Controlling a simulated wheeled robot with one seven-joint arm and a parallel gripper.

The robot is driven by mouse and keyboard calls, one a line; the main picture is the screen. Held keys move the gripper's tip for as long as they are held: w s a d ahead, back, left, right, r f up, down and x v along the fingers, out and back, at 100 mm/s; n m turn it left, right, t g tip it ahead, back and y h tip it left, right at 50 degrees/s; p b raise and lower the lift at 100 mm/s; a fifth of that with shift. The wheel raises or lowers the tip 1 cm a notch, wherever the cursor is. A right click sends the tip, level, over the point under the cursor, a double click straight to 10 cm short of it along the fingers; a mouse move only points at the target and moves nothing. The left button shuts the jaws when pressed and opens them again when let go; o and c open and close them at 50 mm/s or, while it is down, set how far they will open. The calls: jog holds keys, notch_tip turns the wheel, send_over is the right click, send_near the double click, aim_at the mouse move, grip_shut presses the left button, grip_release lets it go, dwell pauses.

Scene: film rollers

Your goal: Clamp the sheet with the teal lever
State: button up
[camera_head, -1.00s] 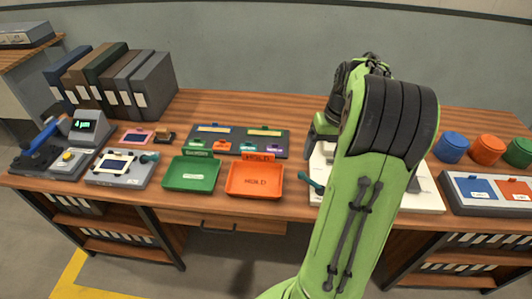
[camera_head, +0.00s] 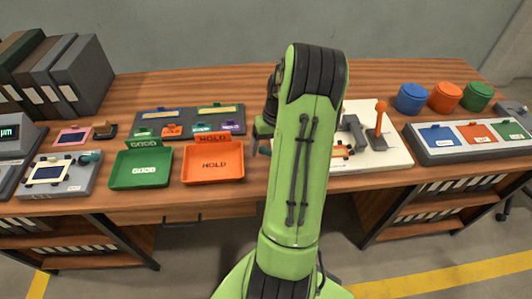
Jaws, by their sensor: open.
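A grey fixture (camera_head: 70,187) at the left of the bench carries a cream-framed dark sheet (camera_head: 48,172). A small teal lever (camera_head: 91,157) sits at its back right corner. A white board (camera_head: 385,157) lies behind my arm, with an orange lever (camera_head: 380,118) standing upright on it and a small orange-framed piece (camera_head: 341,152) near my arm. The left part of this board is hidden. My gripper (camera_head: 259,140) is mostly hidden behind my green arm. Its small visible part is over the bench, right of the orange tray and far from the teal lever.
A green GOOD tray (camera_head: 140,183) and an orange HOLD tray (camera_head: 213,178) stand between the fixture and my arm. Behind them lies a dark panel (camera_head: 230,125). Binders (camera_head: 80,72) stand back left. Coloured tubs (camera_head: 445,97) and a labelled box (camera_head: 470,155) are at the right.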

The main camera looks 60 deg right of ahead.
jog(key=shift+w+a+f, duration=0.1)
jog(key=shift+f, duration=0.6)
grip_shut()
